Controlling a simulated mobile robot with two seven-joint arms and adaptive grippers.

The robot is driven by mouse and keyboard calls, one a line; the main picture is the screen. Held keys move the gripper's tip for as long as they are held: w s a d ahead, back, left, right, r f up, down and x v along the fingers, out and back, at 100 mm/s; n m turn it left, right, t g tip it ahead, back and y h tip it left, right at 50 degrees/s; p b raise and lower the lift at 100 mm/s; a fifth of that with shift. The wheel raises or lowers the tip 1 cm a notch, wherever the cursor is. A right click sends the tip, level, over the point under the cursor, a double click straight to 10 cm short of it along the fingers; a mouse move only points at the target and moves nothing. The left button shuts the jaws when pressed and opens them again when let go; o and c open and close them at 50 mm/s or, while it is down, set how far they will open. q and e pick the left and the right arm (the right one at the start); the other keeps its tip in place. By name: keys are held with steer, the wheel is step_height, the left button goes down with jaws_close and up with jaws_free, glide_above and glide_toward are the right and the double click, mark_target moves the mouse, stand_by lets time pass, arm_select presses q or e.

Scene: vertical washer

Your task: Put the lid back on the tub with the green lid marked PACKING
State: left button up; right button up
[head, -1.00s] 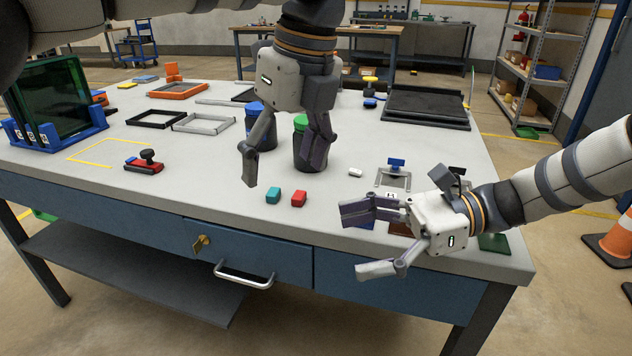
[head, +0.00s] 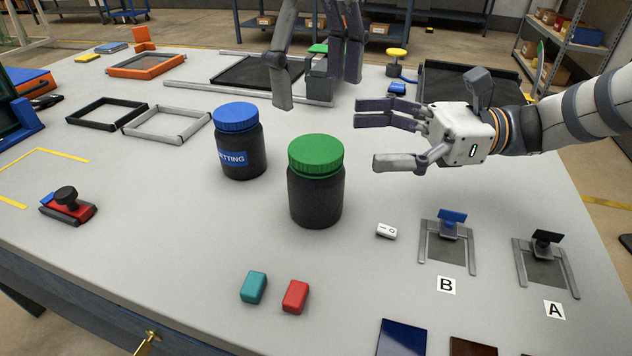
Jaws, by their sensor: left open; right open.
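The tub with the green lid (head: 315,192) stands upright on the table, dark-bodied, with no marking visible on its near side. Its green lid (head: 316,153) sits on top; I cannot tell whether it is screwed tight. A similar tub with a blue lid (head: 240,150) stands to its left, its label partly readable as "TTING". My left gripper (head: 317,80) is open and empty, above and beyond the green-lidded tub, its upper part cut off. My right gripper (head: 380,136) is open and empty, just right of the green lid, fingers pointing left.
Teal (head: 254,287) and red (head: 295,296) blocks lie in front of the tubs. A white switch-like piece (head: 386,231) and stands marked B (head: 446,250) and A (head: 545,268) are at right. Empty frames (head: 166,125) lie at left.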

arm_select(q)
steer(key=shift+w, duration=0.15)
arm_select(e)
glide_toward(316, 185)
steer(key=w+a+f, duration=0.2)
steer(key=w, duration=0.1)
steer(key=shift+w+a+f, duration=0.25)
steer(key=shift+f, duration=0.15)
steer(key=a, duration=0.7)
steer(key=shift+s+a+f, duration=0.25)
jaws_close()
arm_select(q)
steer(key=n, duration=0.4)
steer(key=shift+n, duration=0.3)
steer(key=shift+f, duration=0.1)
